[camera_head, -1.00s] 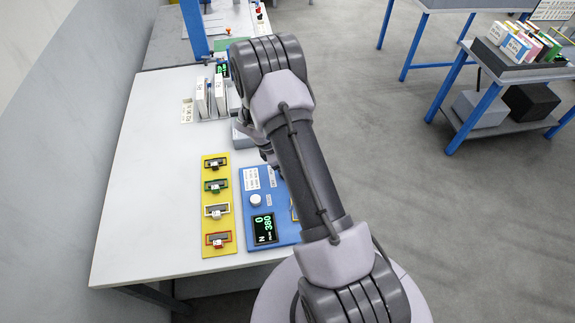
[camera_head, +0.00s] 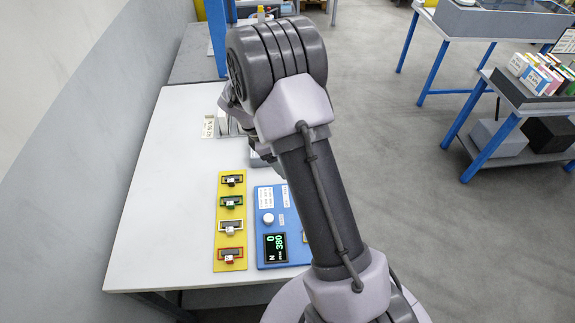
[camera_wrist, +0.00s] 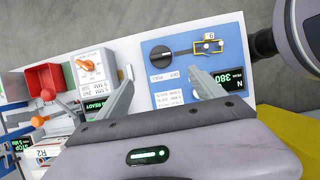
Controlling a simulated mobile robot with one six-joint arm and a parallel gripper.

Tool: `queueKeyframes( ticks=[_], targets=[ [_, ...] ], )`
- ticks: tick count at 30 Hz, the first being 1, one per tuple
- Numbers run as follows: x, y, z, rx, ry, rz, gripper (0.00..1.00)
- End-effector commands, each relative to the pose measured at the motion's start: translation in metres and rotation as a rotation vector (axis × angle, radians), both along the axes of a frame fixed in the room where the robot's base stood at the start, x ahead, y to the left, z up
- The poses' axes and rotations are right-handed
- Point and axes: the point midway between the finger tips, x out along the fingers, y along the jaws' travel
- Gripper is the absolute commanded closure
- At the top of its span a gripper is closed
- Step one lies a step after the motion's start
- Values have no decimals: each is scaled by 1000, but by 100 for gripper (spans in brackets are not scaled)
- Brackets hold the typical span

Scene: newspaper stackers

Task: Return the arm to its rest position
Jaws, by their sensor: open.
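My gripper shows in the wrist view (camera_wrist: 160,93) with its two fingers spread apart and nothing between them. It hangs above the white table (camera_head: 165,200), over the blue panel (camera_wrist: 178,65) with a black knob and a green display reading 380. In the head view my folded arm hides the gripper and part of the table. The same blue panel (camera_head: 270,207) lies near the table's front edge, left of my arm.
A yellow strip (camera_head: 230,240) with several coloured slots lies left of the panel. The wrist view shows a red bin (camera_wrist: 44,78) and a white box with an orange knob (camera_wrist: 92,72). A blue-legged cart (camera_head: 505,115) with boxes stands right. Grey floor (camera_head: 420,180) between is clear.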

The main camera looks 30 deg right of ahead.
Motion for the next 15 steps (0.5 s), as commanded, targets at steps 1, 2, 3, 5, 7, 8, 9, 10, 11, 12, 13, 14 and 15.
queueKeyframes(
  ticks=[1, 2, 3, 5, 7, 8, 9, 10, 11, 12, 13, 14, 15],
  targets=[
    [0, 1, 1, 0, 0, 0, 22],
    [0, 1, 1, 0, 0, 0, 22],
    [0, 1, 1, 0, 1, 0, 22],
    [0, 0, 1, 0, 0, 0, 22],
    [0, 0, 1, 0, 0, 0, 22],
    [0, 0, 0, 0, 0, 0, 22],
    [0, 0, 0, 0, 0, 0, 22],
    [0, 0, 0, 0, 0, 0, 22],
    [0, 0, 0, 0, 0, 0, 22],
    [0, 0, 1, 0, 0, -1, 22],
    [0, 1, 2, 1, -6, -7, 22],
    [-1, 3, 4, 2, -19, -21, 22],
    [-2, 8, 11, 9, -53, -60, 22]
  ],
)
